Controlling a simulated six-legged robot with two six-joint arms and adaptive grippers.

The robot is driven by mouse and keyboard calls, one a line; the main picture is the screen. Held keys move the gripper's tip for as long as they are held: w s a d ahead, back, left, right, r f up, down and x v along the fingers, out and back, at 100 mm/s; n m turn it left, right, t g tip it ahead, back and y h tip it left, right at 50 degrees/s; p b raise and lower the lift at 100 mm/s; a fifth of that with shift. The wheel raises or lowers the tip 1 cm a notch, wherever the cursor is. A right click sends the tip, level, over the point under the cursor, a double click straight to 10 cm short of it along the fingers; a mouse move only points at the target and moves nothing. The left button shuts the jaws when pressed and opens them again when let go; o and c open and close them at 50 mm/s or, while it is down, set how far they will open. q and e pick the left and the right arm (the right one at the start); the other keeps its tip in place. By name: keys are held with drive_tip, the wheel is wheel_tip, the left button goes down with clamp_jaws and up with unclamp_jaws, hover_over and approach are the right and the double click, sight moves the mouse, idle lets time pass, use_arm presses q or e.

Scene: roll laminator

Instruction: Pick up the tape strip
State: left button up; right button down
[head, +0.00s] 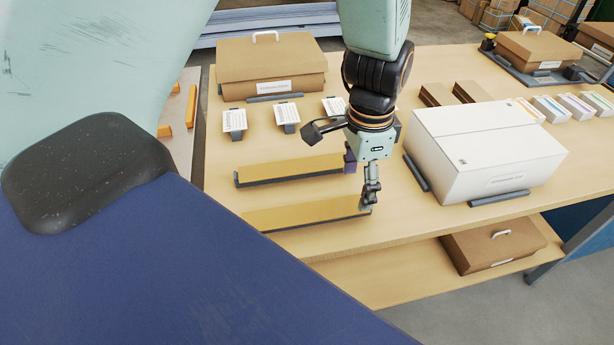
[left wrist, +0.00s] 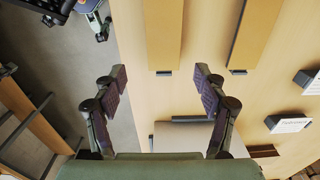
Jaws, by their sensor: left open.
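Two long tan strips with dark edges lie side by side on the table, a front one (head: 300,214) and a rear one (head: 285,171). I cannot tell for sure which is the tape strip. My left gripper (head: 368,206) points down by the right end of the front strip and is open and empty. In the left wrist view the front strip (left wrist: 162,35) ends just beyond the spread fingers (left wrist: 158,82), in line with the gap between them. The rear strip (left wrist: 256,35) lies right of that gap.
A white box (head: 485,148) between dark brackets stands right of the gripper. A tan box (head: 270,66) and several small labelled cards (head: 287,116) are behind the strips. The table's front edge is close to the front strip. A lower shelf holds another brown box (head: 492,246).

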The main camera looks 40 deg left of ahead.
sight(352, 205)
use_arm(q)
drive_tip(key=f, duration=0.4)
drive_tip(key=shift+w+a, duration=0.15)
drive_tip(key=shift+a, duration=0.1)
drive_tip(key=shift+w+f, duration=0.2)
drive_tip(key=shift+f, duration=0.25)
drive_tip(key=shift+s+d+r, duration=0.15)
drive_tip(key=shift+s+r, duration=0.15)
drive_tip(key=shift+s, duration=0.05)
drive_tip(key=shift+w+a+f, duration=0.2)
drive_tip(key=shift+w+f, duration=0.15)
drive_tip(key=shift+f, duration=0.05)
drive_tip(key=shift+s+d+r, duration=0.1)
drive_tip(key=shift+s, duration=0.2)
drive_tip(key=shift+w, duration=0.1)
drive_tip(key=shift+c, duration=0.3)
drive_tip(key=shift+w, duration=0.15)
drive_tip(key=c, duration=0.3)
drive_tip(key=shift+s, duration=0.2)
drive_tip(key=c, duration=0.6)
drive_tip(key=shift+w, duration=0.1)
drive_tip(key=shift+c, duration=0.2)
